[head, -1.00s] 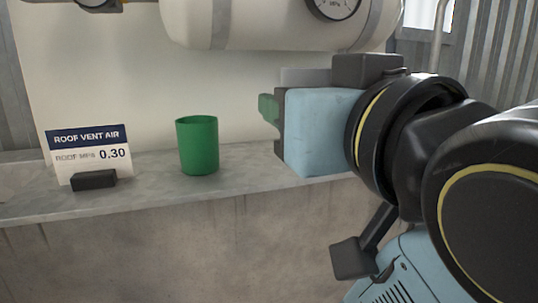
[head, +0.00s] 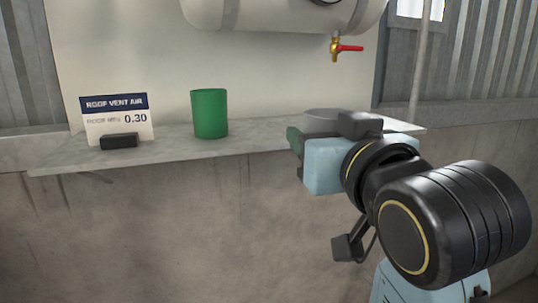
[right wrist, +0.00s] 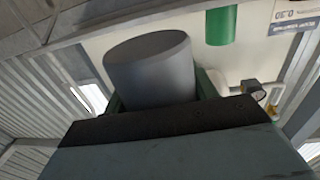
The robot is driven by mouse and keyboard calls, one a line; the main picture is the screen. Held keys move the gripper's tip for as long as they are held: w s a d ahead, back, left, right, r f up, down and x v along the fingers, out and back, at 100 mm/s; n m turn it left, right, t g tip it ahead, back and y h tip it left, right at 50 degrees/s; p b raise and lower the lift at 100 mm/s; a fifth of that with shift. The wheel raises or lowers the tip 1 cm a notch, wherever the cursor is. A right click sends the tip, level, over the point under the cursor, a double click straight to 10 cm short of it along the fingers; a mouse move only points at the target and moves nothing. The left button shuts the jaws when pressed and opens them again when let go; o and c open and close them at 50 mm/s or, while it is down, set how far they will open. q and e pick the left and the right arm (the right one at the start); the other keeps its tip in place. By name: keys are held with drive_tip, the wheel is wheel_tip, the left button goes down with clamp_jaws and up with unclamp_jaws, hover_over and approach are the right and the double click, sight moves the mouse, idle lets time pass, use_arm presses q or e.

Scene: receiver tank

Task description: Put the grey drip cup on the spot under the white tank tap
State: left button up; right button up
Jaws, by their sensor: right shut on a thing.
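The grey drip cup (head: 322,119) shows in the head view above my right gripper (head: 318,136), partly hidden by it. In the right wrist view the cup (right wrist: 150,68) stands up between the green fingers of the gripper (right wrist: 160,100), which is shut on it. The white tank (head: 280,14) is at the top of the head view. Its brass tap with a red handle (head: 338,48) hangs above and slightly right of the cup, behind it. The spot under the tap is not visible; my gripper and wrist cover that part of the shelf. My left gripper is not in view.
A green cup (head: 210,114) stands on the grey shelf (head: 180,150), left of my gripper. A "ROOF VENT AIR" sign (head: 117,117) on a black base stands farther left. A vertical pipe (head: 421,60) runs right of the tap. The shelf between green cup and gripper is clear.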

drive_tip(key=w+d+f+m+h+b, duration=0.1)
drive_tip(key=w+d+f+b, duration=0.15)
drive_tip(key=f, duration=0.55)
drive_tip(key=w+d+f+h+b, duration=0.1)
drive_tip(key=d+f, duration=0.2)
drive_tip(key=f, duration=0.5)
drive_tip(key=w+d+f+m+h+b, duration=0.1)
drive_tip(key=w+d+f+b, duration=0.1)
drive_tip(key=f, duration=0.6)
drive_tip(key=s+d+f+b, duration=0.2)
drive_tip(key=s+f, duration=0.1)
drive_tip(key=f, duration=0.6)
drive_tip(key=s+d+f+h+b, duration=0.1)
drive_tip(key=s+d+f, duration=0.2)
drive_tip(key=f, duration=0.6)
drive_tip(key=shift+d+m+b, duration=0.3)
drive_tip(key=shift+d+b, duration=0.05)
drive_tip(key=shift+w, duration=0.1)
